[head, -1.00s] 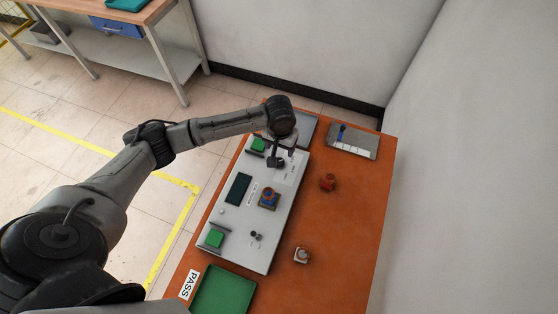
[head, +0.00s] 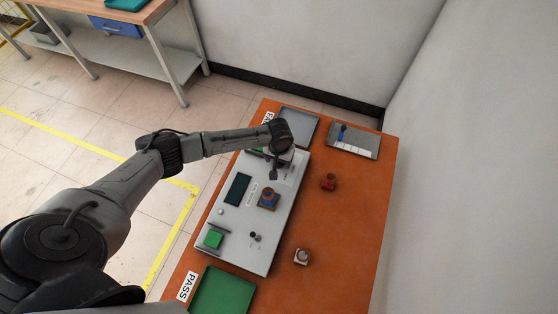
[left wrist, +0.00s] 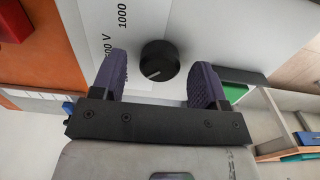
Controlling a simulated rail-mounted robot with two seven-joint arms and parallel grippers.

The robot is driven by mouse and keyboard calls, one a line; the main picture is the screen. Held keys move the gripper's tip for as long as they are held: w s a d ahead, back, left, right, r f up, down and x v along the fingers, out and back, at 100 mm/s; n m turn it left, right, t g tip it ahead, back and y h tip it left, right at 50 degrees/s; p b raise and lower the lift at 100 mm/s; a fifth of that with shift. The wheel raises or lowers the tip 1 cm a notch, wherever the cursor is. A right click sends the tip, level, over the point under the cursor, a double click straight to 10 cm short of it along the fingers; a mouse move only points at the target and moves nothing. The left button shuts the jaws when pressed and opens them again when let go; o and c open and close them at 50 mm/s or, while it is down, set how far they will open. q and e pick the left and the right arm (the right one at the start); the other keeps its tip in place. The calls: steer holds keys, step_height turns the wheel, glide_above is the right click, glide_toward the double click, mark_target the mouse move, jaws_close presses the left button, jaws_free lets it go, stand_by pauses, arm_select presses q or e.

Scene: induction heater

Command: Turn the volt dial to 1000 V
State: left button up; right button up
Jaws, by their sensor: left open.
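The volt dial (left wrist: 160,60) is a round black knob on the white panel (left wrist: 205,35), with a short white mark near its lower edge in the left wrist view. Printed labels beside it read "1000" and what looks like "500 V", to its upper left. My left gripper (left wrist: 161,58) is open, with one purple finger on each side of the dial and visible gaps between. In the head view my left gripper (head: 274,172) is over the far part of the white panel (head: 235,255), and the dial is hidden there. My right gripper is not in view.
The panel lies on an orange table (head: 350,220). A blue and copper part (head: 268,199) sits mid-panel. A red part (head: 328,182) and a small pale part (head: 302,256) stand to its right. A green tray (head: 225,293) is in front, a grey tray (head: 300,122) behind.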

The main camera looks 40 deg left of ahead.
arm_select(q)
steer(key=shift+f, duration=0.45)
steer(key=shift+c, duration=0.2)
steer(key=c, duration=0.9)
